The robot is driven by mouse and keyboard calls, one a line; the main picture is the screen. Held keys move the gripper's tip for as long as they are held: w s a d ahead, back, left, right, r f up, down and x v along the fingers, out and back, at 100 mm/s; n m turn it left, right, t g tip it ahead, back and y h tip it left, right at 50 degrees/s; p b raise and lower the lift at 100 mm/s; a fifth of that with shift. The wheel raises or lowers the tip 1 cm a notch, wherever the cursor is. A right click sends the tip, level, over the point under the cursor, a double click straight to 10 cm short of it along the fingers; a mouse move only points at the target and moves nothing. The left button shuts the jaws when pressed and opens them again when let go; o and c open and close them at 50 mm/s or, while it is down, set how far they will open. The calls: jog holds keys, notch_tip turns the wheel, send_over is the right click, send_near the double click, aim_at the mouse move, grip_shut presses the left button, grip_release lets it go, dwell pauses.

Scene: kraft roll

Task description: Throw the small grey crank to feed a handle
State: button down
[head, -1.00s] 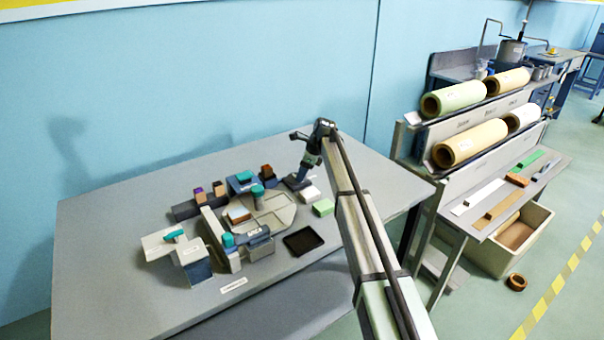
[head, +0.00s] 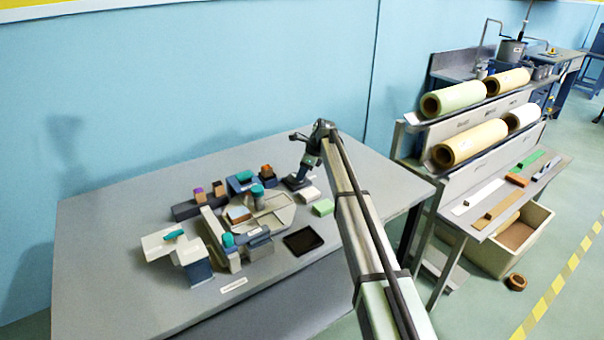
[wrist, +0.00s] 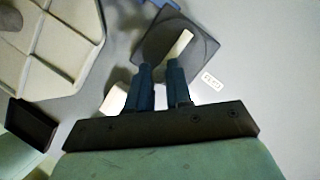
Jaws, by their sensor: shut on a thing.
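The crank (wrist: 181,45) shows in the wrist view as a pale bar over a dark round disc on a dark square base (wrist: 152,45). My gripper (wrist: 160,68) has its two blue fingers around the near end of that bar and is shut on it. The fingers hide that end. In the head view my gripper (head: 301,176) is low over the dark base (head: 292,184) at the back right of the table fixtures. The crank itself is too small to make out there. I cannot tell which part is the handle to be fed.
A pale sectioned tray (head: 285,215) lies left of my gripper. A white block (head: 309,194), a green block (head: 323,207) and a black tray (head: 303,242) stand nearby. Teal-topped fixtures (head: 245,240) fill the table's left middle. The table's right side is clear.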

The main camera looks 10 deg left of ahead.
jog(key=shift+w, duration=0.1)
jog(key=n, duration=0.1)
jog(key=w+n+g, duration=0.1)
jog(key=n, duration=0.2)
jog(key=shift+w+d+n+g, duration=0.15)
jog(key=shift+d+n+g, duration=0.1)
jog(key=shift+n+g, duration=0.15)
jog(key=n, duration=0.2)
jog(key=w+n+g+h, duration=0.1)
jog(key=n, duration=0.1)
jog(key=shift+w+n+g, duration=0.1)
jog(key=shift+n+g, duration=0.2)
jog(key=n, duration=0.1)
jog(key=n+h, duration=0.1)
jog(key=n, duration=0.1)
jog(key=w+n+h, duration=0.1)
jog(key=n, duration=0.1)
jog(key=shift+w+a+g, duration=0.1)
jog(key=shift+a+g, duration=0.2)
jog(key=shift+g, duration=0.1)
jog(key=shift+w+a+n+h, duration=0.15)
jog(key=shift+n+h, duration=0.2)
jog(key=shift+n, duration=0.6)
jog(key=shift+w+a+n+h, duration=0.15)
jog(key=shift+n+h, duration=0.2)
jog(key=shift+n, duration=0.6)
